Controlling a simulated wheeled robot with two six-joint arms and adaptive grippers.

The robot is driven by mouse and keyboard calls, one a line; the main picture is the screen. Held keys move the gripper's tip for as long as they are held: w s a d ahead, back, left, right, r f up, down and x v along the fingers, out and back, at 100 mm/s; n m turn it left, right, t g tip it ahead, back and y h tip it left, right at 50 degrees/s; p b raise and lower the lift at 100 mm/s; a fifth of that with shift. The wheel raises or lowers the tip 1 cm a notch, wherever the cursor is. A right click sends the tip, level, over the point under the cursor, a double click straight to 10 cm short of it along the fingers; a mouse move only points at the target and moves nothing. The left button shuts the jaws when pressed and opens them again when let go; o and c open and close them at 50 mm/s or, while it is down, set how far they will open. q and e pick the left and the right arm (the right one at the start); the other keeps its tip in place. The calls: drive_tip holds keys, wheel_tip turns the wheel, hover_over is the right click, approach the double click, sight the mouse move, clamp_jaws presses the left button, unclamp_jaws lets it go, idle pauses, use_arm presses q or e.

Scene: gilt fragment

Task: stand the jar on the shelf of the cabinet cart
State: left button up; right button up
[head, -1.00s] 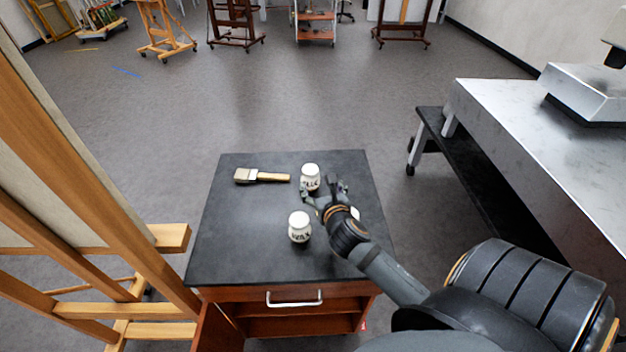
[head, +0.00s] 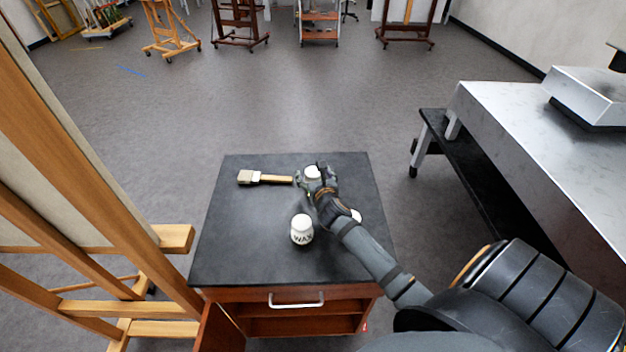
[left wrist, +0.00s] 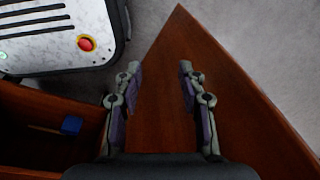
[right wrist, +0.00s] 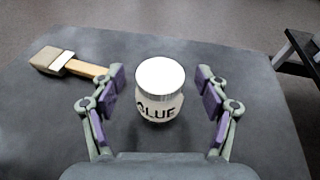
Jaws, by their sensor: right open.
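A white jar marked GLUE (right wrist: 160,95) stands upright on the black top of the cabinet cart (head: 235,240). In the head view the glue jar (head: 312,172) is partly hidden by my right gripper (head: 308,186). My right gripper is open, its fingers on either side of the jar with gaps showing in the right wrist view (right wrist: 160,88). A WAX jar (head: 302,230) stands nearer. The cart's open front shows a shelf (head: 290,326) below the drawer handle. My left gripper (left wrist: 160,82) has its fingers apart, over a brown wooden panel, probably the open door (head: 218,328).
A brush (head: 265,178) lies left of the glue jar. Another white object (head: 356,215) is partly hidden behind my right arm. A wooden easel (head: 120,190) stands close on the left, a metal table (head: 540,150) on the right. The cart top's left side is clear.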

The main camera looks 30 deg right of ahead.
drive_tip(key=shift+s, duration=0.1)
drive_tip(key=c, duration=1.5)
drive_tip(key=shift+r, duration=1.6)
drive_tip(key=shift+s+a+r+p, duration=0.15)
drive_tip(key=shift+s+a+r, duration=0.65)
drive_tip(key=shift+s+r, duration=1.15)
drive_tip(key=shift+s+a+r+p, duration=0.1)
drive_tip(key=shift+s+a+r, duration=1)
drive_tip(key=shift+s, duration=1.35)
drive_tip(key=shift+s+a+r+p, duration=0.15)
drive_tip(key=shift+s+a+r, duration=0.35)
drive_tip(key=shift+s+r, duration=1.55)
